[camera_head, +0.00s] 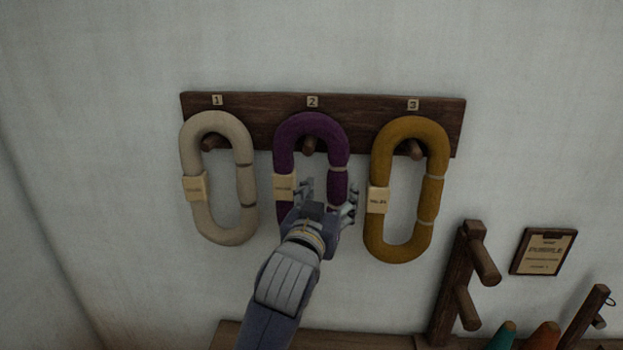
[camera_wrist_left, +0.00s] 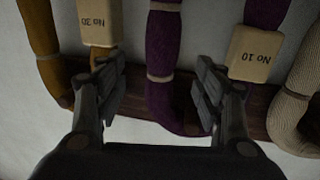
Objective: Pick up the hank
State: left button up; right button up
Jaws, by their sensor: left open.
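Three yarn hanks hang on pegs: an off-white one (camera_head: 240,150) at 1, a purple one (camera_head: 315,126) at 2 and an ochre one (camera_head: 437,160) at 3. My left gripper (camera_head: 327,194) is open in front of the purple hank's lower half and hides its bottom. In the left wrist view, the purple hank's bound strand (camera_wrist_left: 163,50) shows between the open fingers (camera_wrist_left: 158,75), not gripped. I cannot tell how deep it lies between them. My right gripper is not in view.
A dark wooden rail (camera_head: 365,108) on the wall carries the pegs. The ochre hank's tag (camera_head: 378,200) is close to my gripper's right. At lower right are a wooden post with pegs (camera_head: 460,280), a small framed sign (camera_head: 543,252) and teal and orange cones (camera_head: 503,337).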

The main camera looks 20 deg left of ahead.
aim_at(335, 184)
pick_arm(q)
jog(key=shift+w+f, duration=0.1)
jog(key=shift+w, duration=1.1)
jog(key=shift+w+a+f, duration=0.1)
jog(key=shift+w, duration=0.25)
jog(key=shift+w+a+p, duration=0.2)
jog(key=shift+w+p, duration=0.6)
jog(key=shift+w, duration=0.15)
jog(key=w, duration=0.1)
jog(key=w+p, duration=0.1)
jog(key=w, duration=0.1)
jog(key=shift+a+f, duration=0.15)
jog(key=shift+f, duration=0.05)
jog(key=shift+w, duration=0.15)
jog(key=shift+c, duration=0.4)
jog(key=c, duration=1.2)
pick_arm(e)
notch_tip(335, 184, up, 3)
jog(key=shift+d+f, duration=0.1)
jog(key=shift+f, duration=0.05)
